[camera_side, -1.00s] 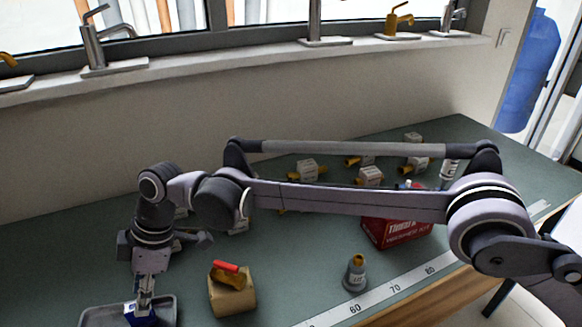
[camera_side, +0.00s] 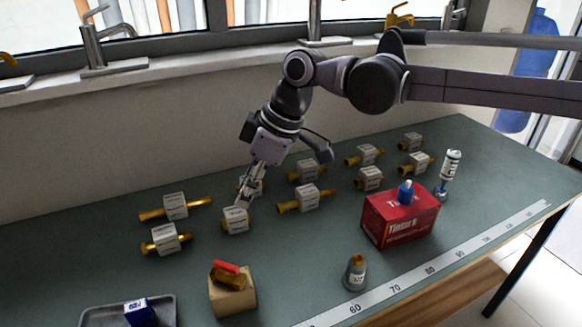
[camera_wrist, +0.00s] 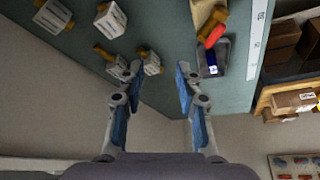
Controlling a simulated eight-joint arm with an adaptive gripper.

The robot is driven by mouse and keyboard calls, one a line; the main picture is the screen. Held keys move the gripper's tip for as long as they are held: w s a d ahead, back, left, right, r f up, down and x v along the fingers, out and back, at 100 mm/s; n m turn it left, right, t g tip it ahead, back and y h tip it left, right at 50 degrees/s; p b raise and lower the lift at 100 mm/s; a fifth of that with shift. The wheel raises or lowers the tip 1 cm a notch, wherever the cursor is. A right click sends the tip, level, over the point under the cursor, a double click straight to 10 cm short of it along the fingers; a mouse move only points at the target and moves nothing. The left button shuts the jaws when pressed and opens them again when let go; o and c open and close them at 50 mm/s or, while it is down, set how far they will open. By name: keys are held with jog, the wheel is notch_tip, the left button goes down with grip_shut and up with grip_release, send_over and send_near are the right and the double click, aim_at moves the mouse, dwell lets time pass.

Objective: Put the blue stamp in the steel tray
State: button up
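The blue stamp (camera_side: 140,313), a dark blue block with a white marking, lies inside the steel tray (camera_side: 96,315) at the bottom left of the side view. In the wrist view the stamp (camera_wrist: 210,62) also lies in the tray (camera_wrist: 224,58), right of the fingers. My gripper (camera_side: 247,198) is above the table among the valves, up and to the right of the tray and well apart from it. In the wrist view my gripper (camera_wrist: 157,78) has its two blue-padded fingers spread with nothing held between them.
Several white-labelled brass valves (camera_side: 175,206) stand across the table, some close to my gripper. A wooden block (camera_side: 232,297) with a red-handled item on it stands right of the tray.

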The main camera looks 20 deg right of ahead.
jog(key=s+d+r+m+t, duration=0.1)
jog(key=s+d+m+t, duration=0.2)
jog(key=d, duration=1)
jog(key=s+d+f+m+h, duration=0.2)
jog(key=s+d+f+m, duration=0.2)
jog(key=s+d, duration=0.3)
jog(key=s+d+f+m+t+h, duration=0.1)
jog(key=s+d+f+m, duration=0.3)
jog(key=d, duration=1)
jog(key=s+m+h, duration=0.1)
jog(key=s, duration=0.2)
jog(key=shift+s+f+t, duration=0.3)
jog(key=shift+s+f, duration=0.05)
jog(key=shift+s, duration=0.05)
